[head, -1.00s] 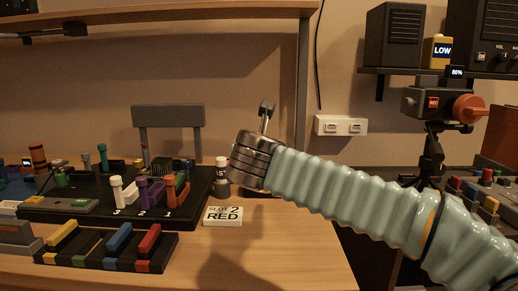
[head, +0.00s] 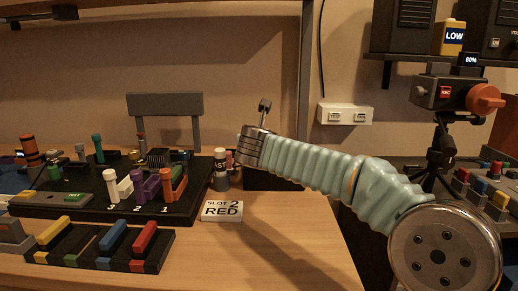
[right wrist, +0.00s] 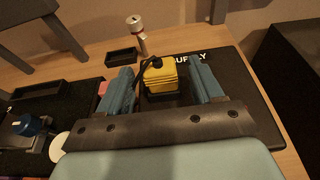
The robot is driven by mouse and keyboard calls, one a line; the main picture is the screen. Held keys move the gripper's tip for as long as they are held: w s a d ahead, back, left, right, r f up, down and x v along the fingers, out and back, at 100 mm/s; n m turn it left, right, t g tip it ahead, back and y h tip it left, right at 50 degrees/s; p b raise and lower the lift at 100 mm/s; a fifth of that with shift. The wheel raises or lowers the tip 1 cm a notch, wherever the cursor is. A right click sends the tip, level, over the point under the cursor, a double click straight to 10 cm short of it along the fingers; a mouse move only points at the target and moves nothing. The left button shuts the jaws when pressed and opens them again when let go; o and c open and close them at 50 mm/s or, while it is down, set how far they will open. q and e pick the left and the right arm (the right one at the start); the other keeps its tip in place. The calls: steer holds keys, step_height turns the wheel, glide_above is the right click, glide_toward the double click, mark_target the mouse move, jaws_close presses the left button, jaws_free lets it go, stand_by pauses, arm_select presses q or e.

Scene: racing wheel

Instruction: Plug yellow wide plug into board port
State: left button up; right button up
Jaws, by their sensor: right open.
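A yellow ribbed block with a black cable, apparently the wide plug (right wrist: 160,78), sits on a black surface in the right wrist view. My right gripper (right wrist: 158,67) is open, with one blue finger on each side of this plug. Gaps show between the plug and both fingers, and I cannot see it touching either. In the head view my right arm reaches in from the right, and its fingers are hidden beyond the wrist (head: 250,147). The black board (head: 190,203) stands on the table at the left; I cannot single out the yellow plug's port. My left gripper is not in view.
A rack of coloured blocks (head: 150,268) lies in front of the board. A "SLOT 2 RED" card (head: 222,211) and a small bottle (head: 220,176) stand at the board's right. Upright white, purple and orange pieces rise from the board. Bare table lies at front right.

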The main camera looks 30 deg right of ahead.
steer(key=shift+x, duration=0.9)
steer(key=c, duration=1)
steer(key=shift+c, duration=0.2)
steer(key=shift+r, duration=0.15)
